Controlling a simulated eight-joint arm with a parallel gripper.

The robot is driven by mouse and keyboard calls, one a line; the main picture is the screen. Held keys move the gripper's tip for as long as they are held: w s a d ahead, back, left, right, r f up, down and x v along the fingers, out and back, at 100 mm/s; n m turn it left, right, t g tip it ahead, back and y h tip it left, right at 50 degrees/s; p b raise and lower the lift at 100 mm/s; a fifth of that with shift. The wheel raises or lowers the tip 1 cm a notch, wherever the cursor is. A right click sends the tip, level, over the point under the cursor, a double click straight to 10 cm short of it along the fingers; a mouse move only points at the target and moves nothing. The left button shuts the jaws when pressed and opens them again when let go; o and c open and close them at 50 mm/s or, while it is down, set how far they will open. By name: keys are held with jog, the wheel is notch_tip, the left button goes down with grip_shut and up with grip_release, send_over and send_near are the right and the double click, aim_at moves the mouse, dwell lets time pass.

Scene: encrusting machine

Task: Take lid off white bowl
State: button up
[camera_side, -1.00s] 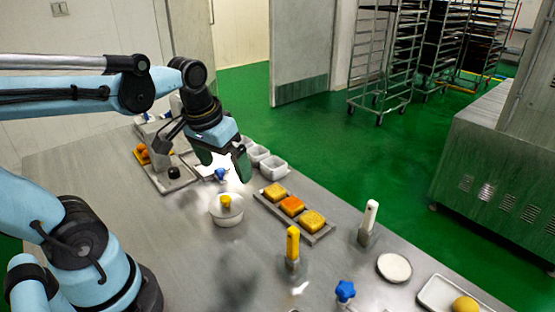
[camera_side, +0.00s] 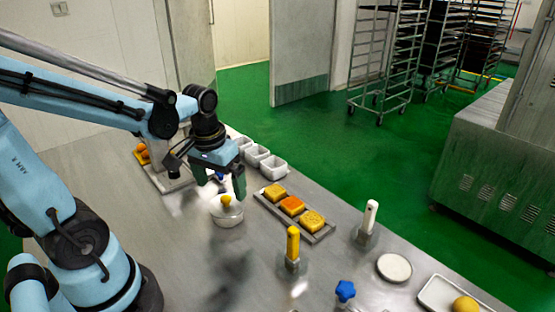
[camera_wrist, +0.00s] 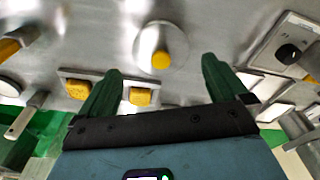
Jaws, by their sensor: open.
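The white bowl (camera_side: 229,219) stands on the metal table. Its lid (camera_side: 226,207) sits on it, with a yellow knob (camera_side: 226,200) on top. In the wrist view the lid (camera_wrist: 148,62) shows from above, with the yellow knob (camera_wrist: 160,60) ahead of the gap between my fingers. My gripper (camera_side: 222,190) is open and empty, just above and behind the lid in the side view. In the wrist view its two green fingers (camera_wrist: 160,85) are spread wide, one to each side of the knob's line, not touching it.
A tray (camera_side: 322,236) with yellow and orange square cakes lies right of the bowl. White containers (camera_side: 272,164) stand behind. A yellow-handled tool (camera_side: 293,243), a white-handled tool (camera_side: 369,220), a white disc (camera_side: 394,267) and a blue knob (camera_side: 345,290) are nearer the front. Table left of the bowl is clear.

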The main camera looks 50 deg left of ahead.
aim_at(225, 198)
jog(key=shift+w+a+f, duration=0.1)
jog(key=shift+w+f, duration=0.15)
jog(key=shift+f, duration=1.05)
jog(key=shift+w+a+f, duration=0.1)
jog(key=shift+w+f, duration=0.1)
jog(key=shift+f, duration=1.05)
jog(key=c, duration=0.7)
jog(key=shift+c, duration=0.2)
jog(key=shift+r, duration=0.15)
